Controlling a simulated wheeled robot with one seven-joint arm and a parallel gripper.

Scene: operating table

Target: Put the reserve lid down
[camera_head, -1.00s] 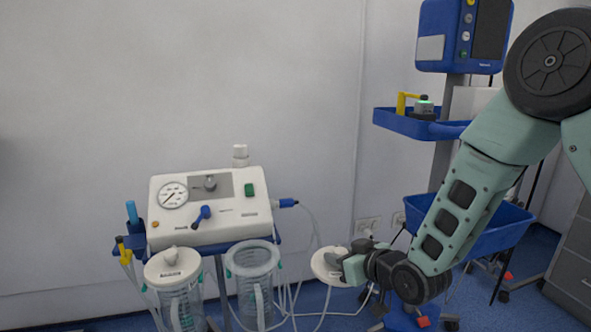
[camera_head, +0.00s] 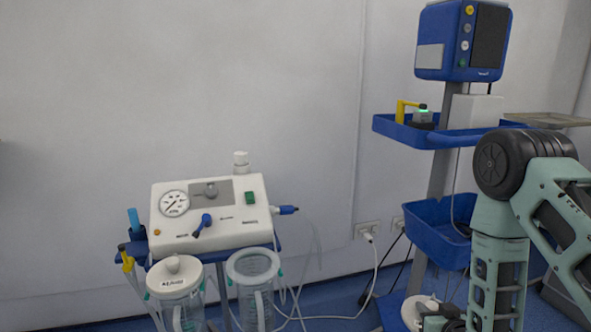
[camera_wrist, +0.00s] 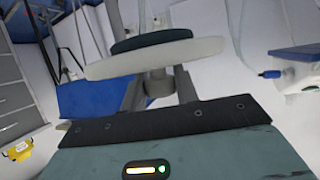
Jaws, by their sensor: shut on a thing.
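The reserve lid, a white disc (camera_head: 411,311), is at the lower right of the head view, partly hidden by my gripper (camera_head: 436,318) and cut by the frame's bottom edge. In the wrist view the lid (camera_wrist: 155,58) stands beyond the fingers of my gripper (camera_wrist: 160,88), which are shut on its central knob. A dark teal disc shows behind its white rim. The left jar has a similar white lid (camera_head: 174,274) on it. The right jar (camera_head: 253,266) has an open top. My gripper is well to the right of both jars.
The suction unit (camera_head: 208,213) stands above the jars, with hoses hanging at its right. A trolley with a blue upper tray (camera_head: 400,129), a blue bin (camera_head: 436,229) and a monitor (camera_head: 462,40) stands at right. A grey tray (camera_head: 550,120) lies behind my arm.

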